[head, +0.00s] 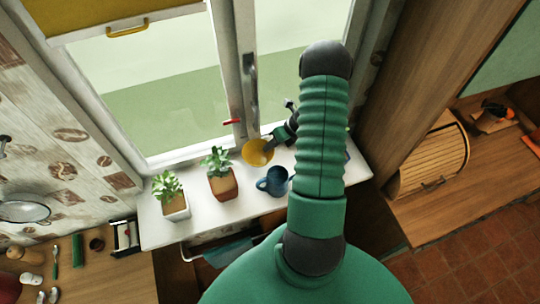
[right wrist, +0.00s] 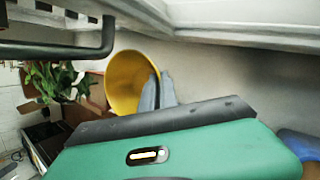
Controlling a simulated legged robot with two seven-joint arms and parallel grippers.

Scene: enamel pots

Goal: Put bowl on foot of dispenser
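The yellow bowl (head: 256,153) is over the white window sill, close to the window frame, between a potted plant and a blue mug. In the right wrist view the bowl (right wrist: 127,82) shows its hollow inside, and its rim meets the grey fingers. My right gripper (head: 268,149) is at the bowl's right edge. Its fingers (right wrist: 158,92) are close together with the bowl's rim between them. Whether the bowl touches the sill is hard to tell. I cannot make out a dispenser. My left gripper is not in view.
Two potted plants (head: 168,195) (head: 222,180) stand on the sill (head: 200,225) left of the bowl. The blue mug (head: 274,182) stands close in front of it. A wooden bread box (head: 430,160) is at the right.

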